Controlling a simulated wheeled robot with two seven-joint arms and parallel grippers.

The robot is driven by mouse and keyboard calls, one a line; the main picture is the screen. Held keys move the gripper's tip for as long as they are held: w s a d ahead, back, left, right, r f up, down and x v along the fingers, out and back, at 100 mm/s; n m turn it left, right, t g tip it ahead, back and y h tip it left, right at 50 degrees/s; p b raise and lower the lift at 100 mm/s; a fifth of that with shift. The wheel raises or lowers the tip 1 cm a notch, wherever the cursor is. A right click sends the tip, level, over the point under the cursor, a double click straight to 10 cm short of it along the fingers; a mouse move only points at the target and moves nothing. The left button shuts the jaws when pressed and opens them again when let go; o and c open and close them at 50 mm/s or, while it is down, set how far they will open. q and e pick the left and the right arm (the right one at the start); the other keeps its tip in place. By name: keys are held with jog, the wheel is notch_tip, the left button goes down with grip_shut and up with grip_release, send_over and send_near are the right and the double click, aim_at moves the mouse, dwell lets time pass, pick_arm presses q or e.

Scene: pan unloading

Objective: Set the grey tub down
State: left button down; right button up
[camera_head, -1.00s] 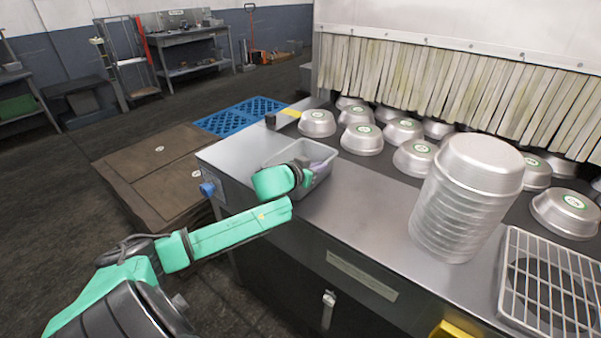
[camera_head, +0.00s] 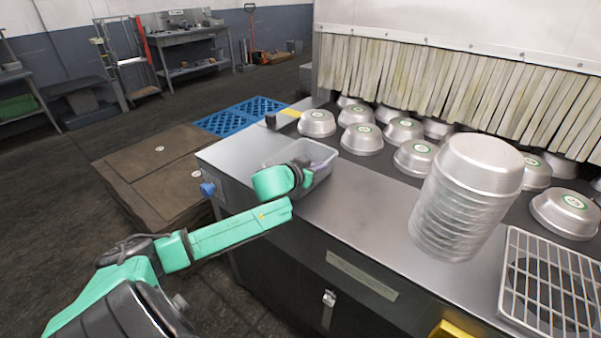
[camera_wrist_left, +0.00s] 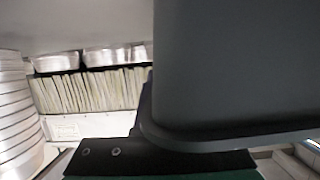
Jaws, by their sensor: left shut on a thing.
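The grey tub (camera_head: 325,152) is at the left end of the steel counter (camera_head: 347,212), with something purplish inside it. My left gripper (camera_head: 304,176) is at the tub's near side and is shut on it; my wrist hides part of that side and the fingertips. In the left wrist view the tub (camera_wrist_left: 235,70) fills the right half as a large dark grey wall close to the camera. Whether the tub's base touches the counter or hangs just above it, I cannot tell. My right gripper is not in view.
A tall stack of metal pans (camera_head: 465,195) stands on the counter to the right, beside a wire grate (camera_head: 552,285). Several upturned pans (camera_head: 362,139) lie on the dark belt behind the tub. Bare counter lies between the tub and the stack.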

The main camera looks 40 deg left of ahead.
pick_arm(q)
jog(key=shift+r, duration=0.1)
dwell(0.5)
notch_tip(320, 180, up, 20)
jog(key=p, duration=0.1)
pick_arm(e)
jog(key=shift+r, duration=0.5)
